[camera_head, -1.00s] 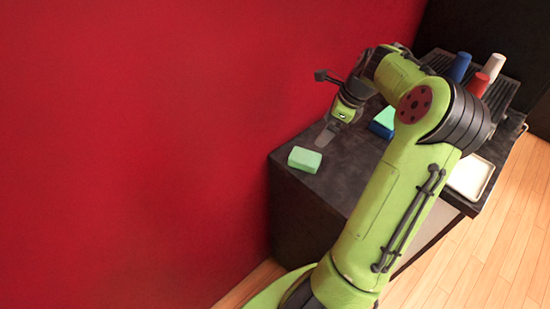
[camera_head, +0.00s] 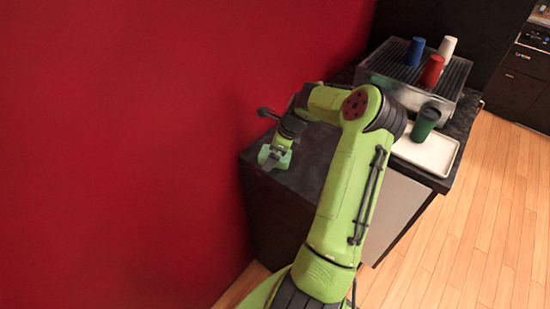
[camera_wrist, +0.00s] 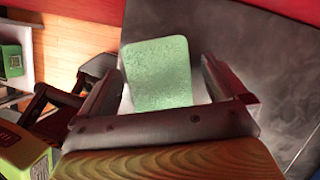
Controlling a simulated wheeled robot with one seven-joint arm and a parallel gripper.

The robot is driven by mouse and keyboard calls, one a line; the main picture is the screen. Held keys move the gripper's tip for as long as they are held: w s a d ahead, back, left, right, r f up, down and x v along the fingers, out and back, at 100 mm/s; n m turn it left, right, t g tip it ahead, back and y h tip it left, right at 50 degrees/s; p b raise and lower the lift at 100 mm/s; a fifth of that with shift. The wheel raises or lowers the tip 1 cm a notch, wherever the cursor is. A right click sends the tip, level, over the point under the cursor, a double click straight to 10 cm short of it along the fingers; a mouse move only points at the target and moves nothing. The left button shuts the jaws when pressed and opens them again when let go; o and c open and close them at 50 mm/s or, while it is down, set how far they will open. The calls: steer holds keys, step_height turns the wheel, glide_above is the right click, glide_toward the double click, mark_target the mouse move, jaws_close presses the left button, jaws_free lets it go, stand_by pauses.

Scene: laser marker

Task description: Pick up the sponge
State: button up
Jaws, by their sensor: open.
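The green sponge (camera_wrist: 158,72) lies flat on the dark counter (camera_wrist: 265,75) in the wrist view. My gripper (camera_wrist: 172,85) is open, with one finger on each side of the sponge. There is a small space at the right finger, and the left finger is close to the sponge's edge. In the head view the sponge (camera_head: 283,160) shows partly under my gripper (camera_head: 272,157), near the counter's front left corner. I cannot tell whether the fingers touch it.
A white tray (camera_head: 442,155) with a green cup (camera_head: 425,124) stands at the counter's right. Behind it is a grooved metal rack (camera_head: 390,62) with blue (camera_head: 415,50), red (camera_head: 432,70) and white (camera_head: 447,47) cups. The red wall (camera_head: 120,130) borders the counter's left.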

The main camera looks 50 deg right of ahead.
steer(key=shift+r, duration=0.1)
steer(key=c, duration=1.1)
step_height(320, 180, up, 10)
steer(key=shift+p, duration=0.85)
steer(key=shift+c, duration=0.2)
steer(key=o, duration=0.5)
steer(key=c, duration=0.3)
steer(key=shift+c, duration=0.2)
